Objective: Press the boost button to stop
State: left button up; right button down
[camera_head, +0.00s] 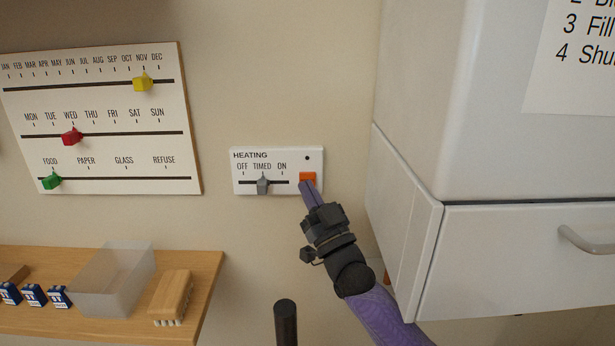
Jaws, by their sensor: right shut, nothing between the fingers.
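The white heating panel (246,188) is on the wall at the centre. It has a grey slider (263,185) at the TIMED mark, between OFF and ON. An orange button (307,176), which appears to be the boost button, sits at its right, below a small dark dot (307,158). My right gripper (307,184) is shut and empty, with its tips at the lower edge of the orange button. I cannot tell whether they touch it or whether the button is pressed in. My left gripper is not in view.
A white cabinet (400,220) juts out close to the right of my right arm. A wooden shelf (215,275) at lower left holds a clear bin (115,280), a brush (172,295) and small boxes. A slider board (100,110) hangs at upper left. A dark post (286,322) stands below.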

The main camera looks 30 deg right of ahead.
jog(key=shift+s+a, duration=0.1)
jog(key=shift+s, duration=0.25)
jog(key=s+p, duration=0.1)
jog(key=s+a+p, duration=0.1)
jog(key=s+p, duration=0.1)
jog(key=s+a+p, duration=0.1)
jog(key=shift+s+a+p, duration=0.1)
jog(key=shift+s+p, duration=0.15)
jog(key=shift+p, duration=0.15)
dwell(0.4)
